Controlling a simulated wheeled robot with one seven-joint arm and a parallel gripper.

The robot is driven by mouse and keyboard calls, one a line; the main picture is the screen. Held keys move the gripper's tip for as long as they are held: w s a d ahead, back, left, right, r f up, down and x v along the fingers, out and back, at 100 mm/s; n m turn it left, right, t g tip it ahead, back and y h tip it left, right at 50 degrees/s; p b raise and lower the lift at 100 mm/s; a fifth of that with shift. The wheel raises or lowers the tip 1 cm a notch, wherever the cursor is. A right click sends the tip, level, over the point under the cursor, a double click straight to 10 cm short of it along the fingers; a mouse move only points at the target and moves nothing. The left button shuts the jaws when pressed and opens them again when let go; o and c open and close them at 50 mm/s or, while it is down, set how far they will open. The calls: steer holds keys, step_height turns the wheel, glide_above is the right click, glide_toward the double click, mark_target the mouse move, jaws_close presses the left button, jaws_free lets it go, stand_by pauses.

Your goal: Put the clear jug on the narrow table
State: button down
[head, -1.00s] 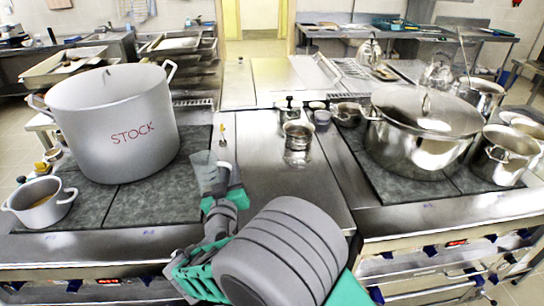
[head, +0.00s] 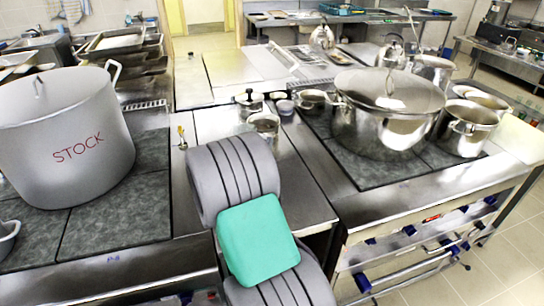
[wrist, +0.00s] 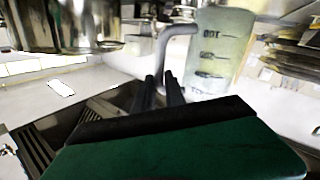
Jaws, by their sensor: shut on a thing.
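The clear jug (wrist: 222,48) shows in the wrist view, with dark measuring marks on its wall and a grey handle (wrist: 172,33) on its left side. My gripper (wrist: 162,78) is shut on the handle, its two dark fingers close together at the handle's lower end. In the head view my arm hides both the gripper and the jug. I cannot tell which surface is the narrow table.
A big pot marked STOCK (head: 68,140) stands on the left hob. A large lidded steel pot (head: 385,112) and a smaller pot (head: 466,128) stand on the right hob. A small saucepan (head: 264,124) sits on the steel counter between. Floor (head: 500,250) is clear at the lower right.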

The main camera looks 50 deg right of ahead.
steer(key=d+f+p, duration=0.1)
steer(key=d+f, duration=0.3)
steer(key=f, duration=0.4)
steer(key=shift+w+d+f, duration=0.2)
steer(key=shift+w+f, duration=0.05)
steer(key=shift+f, duration=0.15)
steer(key=c, duration=1.4)
jaws_free()
